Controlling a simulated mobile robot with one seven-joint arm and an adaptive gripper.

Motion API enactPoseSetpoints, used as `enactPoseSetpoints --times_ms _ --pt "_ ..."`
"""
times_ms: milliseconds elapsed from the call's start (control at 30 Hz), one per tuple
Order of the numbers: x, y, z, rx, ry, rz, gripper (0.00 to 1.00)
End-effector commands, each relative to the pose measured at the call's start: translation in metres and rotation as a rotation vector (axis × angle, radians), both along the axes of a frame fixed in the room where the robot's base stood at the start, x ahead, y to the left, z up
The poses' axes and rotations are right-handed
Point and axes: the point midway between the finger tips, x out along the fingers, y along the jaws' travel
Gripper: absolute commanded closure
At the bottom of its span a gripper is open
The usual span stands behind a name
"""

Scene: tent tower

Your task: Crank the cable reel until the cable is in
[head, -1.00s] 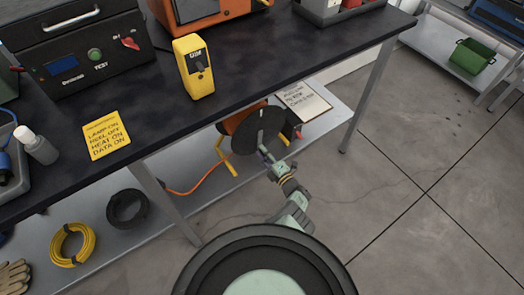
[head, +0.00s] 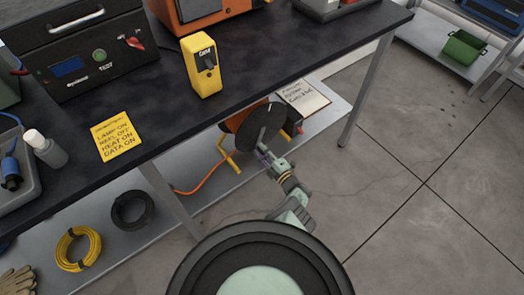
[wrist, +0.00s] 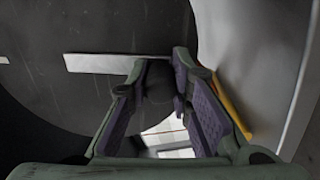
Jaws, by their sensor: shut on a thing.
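The cable reel (head: 262,126) stands on the shelf under the workbench, a dark disc in front of an orange body with yellow legs. An orange cable (head: 206,187) runs from it to the left along the shelf. My gripper (head: 263,154) is at the front of the disc. In the wrist view the disc (wrist: 60,95) fills the left side, with a pale crank bar (wrist: 100,63) across it. My gripper (wrist: 158,90) is shut on a dark round crank knob (wrist: 159,78) between its purple pads. The cable's free end is not clear.
The bench top (head: 150,95) overhangs the reel, and a metal leg (head: 168,200) stands to its left. A notebook (head: 303,97) lies right of the reel. The floor at right is clear.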

Motion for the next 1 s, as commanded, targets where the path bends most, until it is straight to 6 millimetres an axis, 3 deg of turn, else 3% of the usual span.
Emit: enactPoseSetpoints --times_ms 333,733,1000 --pt "0.001 -0.001 0.001 0.0 -0.002 -0.003 0.59" --pt "-0.002 -0.002 -0.001 -0.001 -0.001 -0.003 0.59" --pt "-0.019 -0.013 -0.003 -0.003 0.0 -0.003 0.59"
